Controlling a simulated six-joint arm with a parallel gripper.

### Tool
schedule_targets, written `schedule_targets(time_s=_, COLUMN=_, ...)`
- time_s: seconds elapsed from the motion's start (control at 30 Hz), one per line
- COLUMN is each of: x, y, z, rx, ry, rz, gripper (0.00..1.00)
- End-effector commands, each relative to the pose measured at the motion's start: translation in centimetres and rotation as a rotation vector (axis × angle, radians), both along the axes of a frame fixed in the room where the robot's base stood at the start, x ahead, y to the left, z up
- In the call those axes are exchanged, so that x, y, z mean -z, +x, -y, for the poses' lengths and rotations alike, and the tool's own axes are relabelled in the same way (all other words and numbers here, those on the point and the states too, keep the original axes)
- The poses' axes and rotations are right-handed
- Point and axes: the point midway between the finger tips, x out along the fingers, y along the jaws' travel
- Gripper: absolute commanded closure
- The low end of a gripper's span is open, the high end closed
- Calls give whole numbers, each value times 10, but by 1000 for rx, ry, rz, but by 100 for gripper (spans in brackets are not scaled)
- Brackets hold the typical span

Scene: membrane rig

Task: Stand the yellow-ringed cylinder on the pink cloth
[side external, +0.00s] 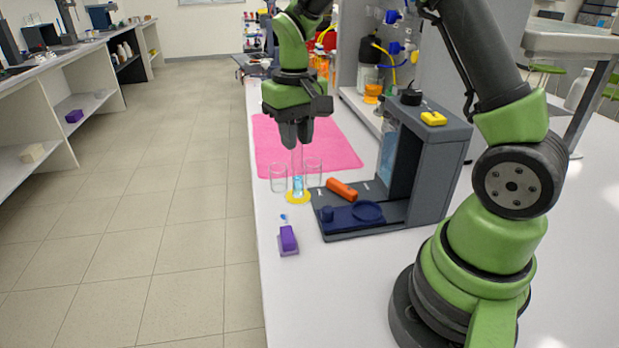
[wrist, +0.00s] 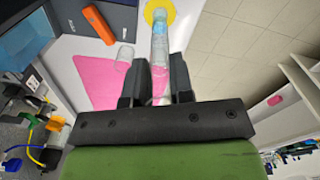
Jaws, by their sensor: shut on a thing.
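The yellow-ringed cylinder (side external: 298,182) is a tall clear tube with light blue liquid low in it and a yellow ring at its foot. It stands upright below my gripper (side external: 296,144), whose jaws are shut on its upper part. In the wrist view the cylinder (wrist: 160,42) runs from between the fingers (wrist: 156,96) to the yellow ring. I cannot tell whether its foot touches the bench. The pink cloth (side external: 338,152) lies flat behind the cylinder in the side view; the wrist view shows part of it (wrist: 95,82).
Clear glass beakers stand left (side external: 278,179) and right (side external: 313,172) of the cylinder. A grey rig (side external: 430,165) with a dark blue dish (side external: 368,211) and an orange piece (side external: 341,189) is to the right. A purple block (side external: 287,238) sits nearer. The cloth's right part is clear.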

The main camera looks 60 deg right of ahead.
Motion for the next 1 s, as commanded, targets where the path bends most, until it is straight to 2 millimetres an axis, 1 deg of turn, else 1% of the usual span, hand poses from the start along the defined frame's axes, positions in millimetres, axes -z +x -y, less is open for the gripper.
schedule_targets(time_s=0.03, x=10, y=-1, z=0, rx=0, ry=1, rz=-6, gripper=100)
schedule_targets(time_s=0.1, x=20, y=-1, z=0, rx=-2, ry=1, rz=-4, gripper=100)
schedule_targets(time_s=0.23, x=32, y=-1, z=-1, rx=-2, ry=1, rz=-2, gripper=100)
schedule_targets(time_s=0.43, x=60, y=-1, z=-1, rx=-2, ry=1, rz=-2, gripper=100)
schedule_targets(time_s=0.5, x=64, y=-1, z=-1, rx=-3, ry=0, rz=-1, gripper=100)
schedule_targets(time_s=0.73, x=64, y=0, z=0, rx=-3, ry=-1, rz=2, gripper=100)
schedule_targets(time_s=0.87, x=67, y=0, z=-1, rx=-3, ry=0, rz=1, gripper=100)
schedule_targets(time_s=0.9, x=67, y=0, z=-1, rx=-2, ry=1, rz=1, gripper=72)
schedule_targets(time_s=0.97, x=67, y=0, z=-1, rx=-3, ry=0, rz=1, gripper=58)
schedule_targets(time_s=1.0, x=67, y=0, z=-1, rx=-3, ry=0, rz=1, gripper=53)
